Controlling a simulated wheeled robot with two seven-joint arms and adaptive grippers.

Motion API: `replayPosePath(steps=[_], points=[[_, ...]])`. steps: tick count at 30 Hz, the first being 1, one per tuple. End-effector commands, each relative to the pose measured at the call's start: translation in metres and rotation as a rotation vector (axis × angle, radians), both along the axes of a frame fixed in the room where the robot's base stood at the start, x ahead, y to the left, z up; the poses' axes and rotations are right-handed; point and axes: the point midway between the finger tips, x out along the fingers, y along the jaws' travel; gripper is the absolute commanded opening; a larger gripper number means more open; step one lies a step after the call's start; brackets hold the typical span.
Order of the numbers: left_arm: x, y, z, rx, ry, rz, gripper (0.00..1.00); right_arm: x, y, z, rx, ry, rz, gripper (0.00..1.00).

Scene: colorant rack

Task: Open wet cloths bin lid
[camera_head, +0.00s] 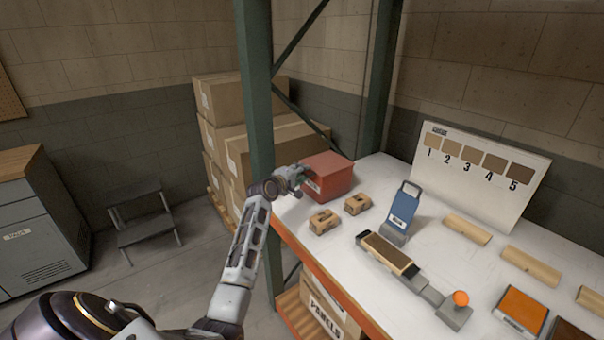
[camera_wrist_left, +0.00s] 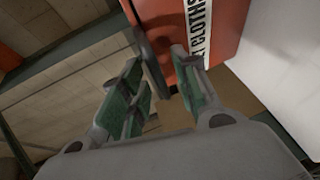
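The wet cloths bin (camera_head: 328,178) is a red box with a flat red lid on top, and it stands at the far left corner of the white workbench. The lid looks closed. My left gripper (camera_head: 299,178) is at the bin's left side. In the left wrist view the bin (camera_wrist_left: 225,28) fills the top, with part of its "CLOTHS" label showing. There my left gripper (camera_wrist_left: 158,62) has its green-padded fingers apart, with a dark grey tab (camera_wrist_left: 154,68) of the bin between them. I cannot tell whether either finger touches the tab. My right gripper is out of view.
A green rack post (camera_head: 256,110) rises just left of the bin, close to my left arm. Cardboard boxes (camera_head: 232,150) stand behind.

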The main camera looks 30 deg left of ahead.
Motion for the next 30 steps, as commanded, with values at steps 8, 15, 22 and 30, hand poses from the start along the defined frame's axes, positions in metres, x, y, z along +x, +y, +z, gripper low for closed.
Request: replayPosePath(steps=[8, 15, 22, 30], points=[[0.0087, -0.0002, -0.0015, 0.000, 0.000, 0.000, 0.31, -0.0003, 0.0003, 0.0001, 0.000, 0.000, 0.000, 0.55], [0.0087, -0.0001, -0.0018, 0.000, 0.000, 0.000, 0.31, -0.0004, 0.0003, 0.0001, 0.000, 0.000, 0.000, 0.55], [0.0086, -0.0001, -0.0021, 0.000, 0.001, 0.000, 0.05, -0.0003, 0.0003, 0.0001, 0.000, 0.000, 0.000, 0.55], [0.0083, -0.0002, -0.0040, 0.002, 0.004, -0.001, 0.00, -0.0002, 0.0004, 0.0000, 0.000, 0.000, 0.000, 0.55]])
